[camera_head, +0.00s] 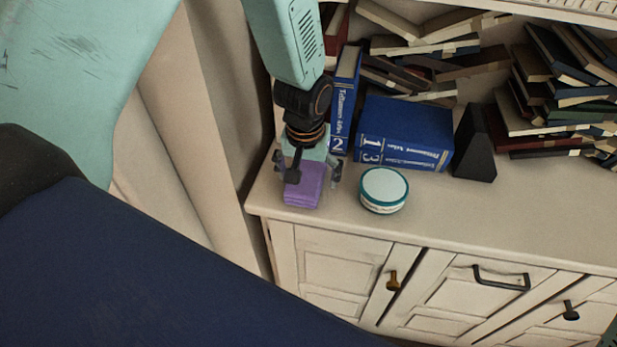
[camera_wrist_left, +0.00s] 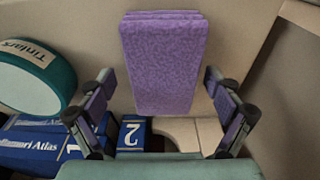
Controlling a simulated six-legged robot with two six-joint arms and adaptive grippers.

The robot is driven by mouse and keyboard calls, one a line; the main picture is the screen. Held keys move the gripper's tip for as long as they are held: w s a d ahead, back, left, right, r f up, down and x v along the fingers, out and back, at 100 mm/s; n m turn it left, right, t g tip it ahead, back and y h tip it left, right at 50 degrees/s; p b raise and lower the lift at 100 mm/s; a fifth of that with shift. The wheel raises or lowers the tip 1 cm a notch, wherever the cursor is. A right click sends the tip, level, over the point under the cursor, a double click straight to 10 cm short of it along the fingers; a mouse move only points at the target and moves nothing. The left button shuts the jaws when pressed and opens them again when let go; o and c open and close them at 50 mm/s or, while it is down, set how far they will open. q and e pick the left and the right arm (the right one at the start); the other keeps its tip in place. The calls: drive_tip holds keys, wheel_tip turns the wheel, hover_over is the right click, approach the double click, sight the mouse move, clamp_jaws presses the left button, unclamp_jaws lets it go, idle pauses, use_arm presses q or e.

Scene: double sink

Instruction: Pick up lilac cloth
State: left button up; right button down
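The lilac cloth (camera_head: 303,187) is a folded purple block on the cabinet top near its left front corner. In the left wrist view the cloth (camera_wrist_left: 164,62) fills the upper middle. My left gripper (camera_head: 307,172) comes down from above, right at the cloth and partly covering its far end. In the wrist view the left gripper's fingers (camera_wrist_left: 158,78) are spread, one on each side of the cloth, with gaps showing on both sides. My right gripper is in neither view.
A round white and teal tin (camera_head: 384,190) stands just right of the cloth. Blue books (camera_head: 405,132) and a black bookend (camera_head: 474,143) stand behind, with piled books (camera_head: 560,90) farther right. The cabinet top (camera_head: 520,205) is clear at the front right.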

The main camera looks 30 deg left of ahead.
sight(307, 173)
use_arm(q)
drive_tip(key=shift+s+a, duration=0.1)
drive_tip(key=shift+a, duration=0.2)
drive_tip(key=c, duration=0.4)
drive_tip(key=shift+d, duration=0.25)
drive_tip(key=c, duration=0.5)
drive_tip(key=shift+c, duration=0.7)
drive_tip(key=shift+a, duration=0.15)
wheel_tip(307, 173, up, 9)
drive_tip(key=shift+r+p, duration=0.2)
drive_tip(key=shift+p, duration=0.75)
drive_tip(key=shift+r, duration=0.3)
